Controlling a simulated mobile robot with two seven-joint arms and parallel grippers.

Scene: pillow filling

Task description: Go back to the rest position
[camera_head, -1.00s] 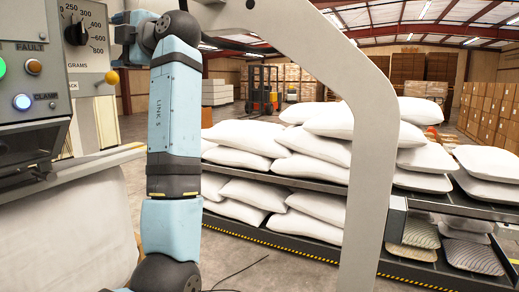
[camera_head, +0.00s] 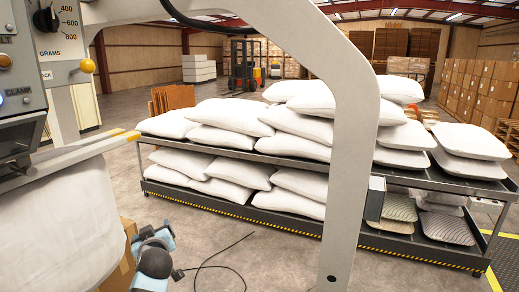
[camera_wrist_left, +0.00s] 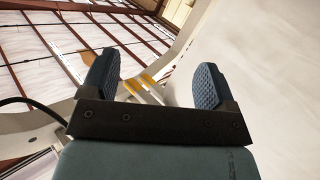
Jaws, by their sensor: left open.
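My left gripper (camera_wrist_left: 155,85) shows in the left wrist view with its two dark padded fingers spread wide and nothing between them. Beyond the fingers are a yellow-tipped bar, a pale curved frame and the roof. In the head view, part of my left arm shows low at the left, beside the filling machine; its gripper is not visible there. A large white pillow (camera_head: 62,225) hangs at the machine's front at the left edge. My right gripper is in neither view.
The filling machine's control panel (camera_head: 22,62) is at the upper left. A pale curved frame (camera_head: 352,150) crosses the middle. Behind it, a two-level rack (camera_head: 285,222) holds several white pillows. A black cable (camera_head: 205,262) lies on the floor. Cardboard boxes and a forklift (camera_head: 244,66) stand farther back.

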